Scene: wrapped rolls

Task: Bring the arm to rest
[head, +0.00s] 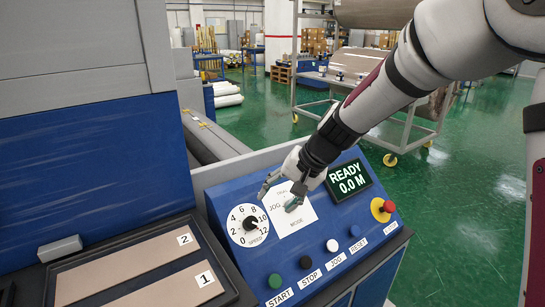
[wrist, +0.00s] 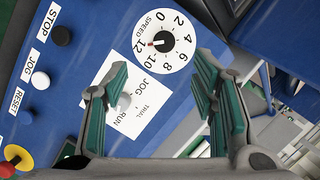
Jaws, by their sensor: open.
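My gripper (head: 281,196) hangs over the blue control panel (head: 235,258), above the white mode plate (head: 305,214) and close to the speed dial (head: 249,225). In the wrist view its two fingers (wrist: 163,105) are spread apart with nothing held between them. A pale mode knob (wrist: 124,101) on the mode plate shows beside the left finger; I cannot tell whether they touch. The speed dial also shows in the wrist view (wrist: 164,42), with its red pointer near 12. My arm reaches in from the upper right of the head view.
The panel carries a green start button (head: 274,281), black, white and blue buttons, a red emergency knob (head: 388,207) and a display (head: 348,180) reading READY 0.0 M. A tray (head: 62,272) with strips 1 and 2 lies left. A wheeled rack (head: 405,128) stands behind; green floor is open right.

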